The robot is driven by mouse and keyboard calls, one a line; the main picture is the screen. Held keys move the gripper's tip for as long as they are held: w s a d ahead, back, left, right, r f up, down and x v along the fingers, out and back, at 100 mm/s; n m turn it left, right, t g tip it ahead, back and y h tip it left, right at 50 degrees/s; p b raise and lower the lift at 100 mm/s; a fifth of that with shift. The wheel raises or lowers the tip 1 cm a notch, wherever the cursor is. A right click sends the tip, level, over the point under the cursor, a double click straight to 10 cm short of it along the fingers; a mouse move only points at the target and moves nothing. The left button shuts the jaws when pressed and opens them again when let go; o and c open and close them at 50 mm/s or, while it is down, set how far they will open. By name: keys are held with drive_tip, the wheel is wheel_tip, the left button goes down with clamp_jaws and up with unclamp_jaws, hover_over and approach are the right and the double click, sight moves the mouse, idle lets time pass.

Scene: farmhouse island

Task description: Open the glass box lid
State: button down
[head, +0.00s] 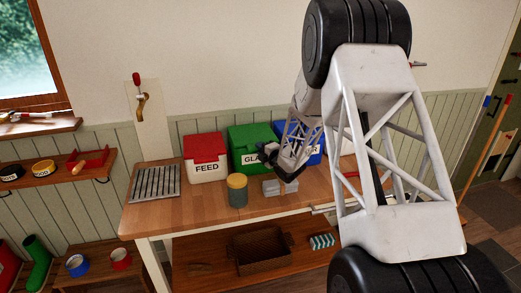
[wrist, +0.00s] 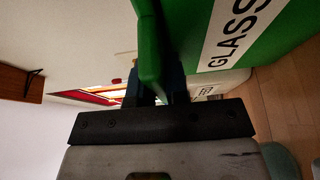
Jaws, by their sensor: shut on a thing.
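The glass box (head: 240,168) is green with a white label, partly covered by my arm, and stands on the wooden table between two other boxes. Its green lid (head: 247,134) is on top; the head view does not show clearly whether it is raised. My gripper (head: 266,151) is at the front of this box, near the lid's front edge. In the wrist view, the green lid's lip (wrist: 149,50) runs down between the dark fingers of my gripper (wrist: 157,92), which is shut on it. The box front with its GLASS label (wrist: 236,32) is to the right there.
A red-lidded FEED box (head: 207,168) stands left of the glass box, and a blue box (head: 313,158) right. A yellow-lidded jar (head: 237,190) and a grey block (head: 272,187) stand in front. A ridged metal tray (head: 155,183) lies at the table's left.

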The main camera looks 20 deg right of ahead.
drive_tip(key=shift+r+g, duration=0.5)
drive_tip(key=shift+r, duration=0.75)
drive_tip(key=shift+m+g+h, duration=0.5)
drive_tip(key=shift+g+h, duration=0.1)
drive_tip(key=shift+g, duration=0.3)
drive_tip(key=r, duration=0.2)
drive_tip(key=w+r, duration=0.1)
drive_tip(key=r, duration=0.1)
drive_tip(key=shift+w+r, duration=0.1)
drive_tip(key=shift+r, duration=0.05)
drive_tip(key=shift+w+r+g, duration=0.25)
drive_tip(key=shift+r+g, duration=0.05)
drive_tip(key=shift+r, duration=0.25)
drive_tip(key=shift+w+r+g, duration=0.2)
drive_tip(key=shift+r+g, duration=0.1)
drive_tip(key=shift+r, duration=0.25)
drive_tip(key=w+r+m+g, duration=0.1)
drive_tip(key=w+r+g, duration=0.3)
drive_tip(key=w, duration=0.6)
drive_tip(key=w+r+m+g+h, duration=0.1)
drive_tip(key=w+r+g, duration=0.3)
drive_tip(key=w+r, duration=0.5)
drive_tip(key=shift+w+m+g, duration=0.3)
drive_tip(key=shift+w, duration=0.05)
